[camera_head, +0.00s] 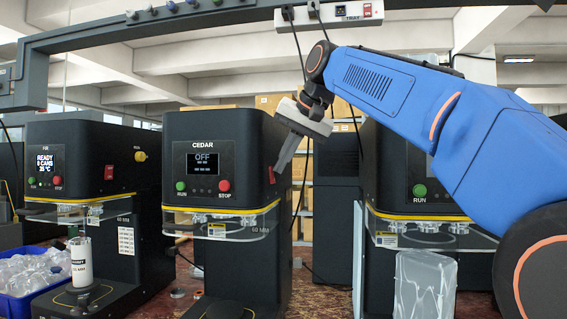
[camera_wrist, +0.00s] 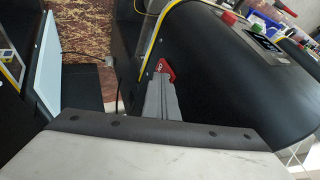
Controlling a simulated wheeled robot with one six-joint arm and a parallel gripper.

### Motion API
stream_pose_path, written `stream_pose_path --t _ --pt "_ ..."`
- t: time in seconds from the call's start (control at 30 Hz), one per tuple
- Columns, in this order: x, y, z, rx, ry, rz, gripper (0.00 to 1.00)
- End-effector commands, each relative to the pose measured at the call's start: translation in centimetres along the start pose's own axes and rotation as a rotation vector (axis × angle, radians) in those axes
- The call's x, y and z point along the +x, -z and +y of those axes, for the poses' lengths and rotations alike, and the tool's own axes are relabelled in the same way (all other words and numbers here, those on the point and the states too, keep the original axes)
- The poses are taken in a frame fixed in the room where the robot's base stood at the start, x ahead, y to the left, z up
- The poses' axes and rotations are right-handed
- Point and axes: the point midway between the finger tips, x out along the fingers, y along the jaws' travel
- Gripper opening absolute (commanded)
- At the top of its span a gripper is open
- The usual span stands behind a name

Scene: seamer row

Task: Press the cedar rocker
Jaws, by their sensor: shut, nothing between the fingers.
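The CEDAR machine (camera_head: 222,205) is a black seamer in the middle of the head view. Its screen (camera_head: 203,164) reads OFF. Its red rocker (camera_head: 271,175) is on the right side wall, partly behind my fingertips. My gripper (camera_head: 280,168) is shut and empty, pointing down and left at that wall. In the wrist view my gripper's fingers (camera_wrist: 161,88) reach to just below the red rocker (camera_wrist: 166,68) and overlap its lower edge. I cannot tell whether they touch it.
The FVR machine (camera_head: 82,170) stands left, with a white can (camera_head: 81,262) and a blue crate (camera_head: 20,304) of clear items. Another black machine (camera_head: 400,170) stands right, behind my arm, near a clear-wrapped block (camera_head: 424,285). A dark overhead rail (camera_head: 200,20) spans the top.

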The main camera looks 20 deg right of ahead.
Motion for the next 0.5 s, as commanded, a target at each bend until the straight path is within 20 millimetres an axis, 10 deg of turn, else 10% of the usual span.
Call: stream_pose_path --t 0.5 --pt "-1.2 0.7 -0.7 0.000 0.000 0.000 0.00"
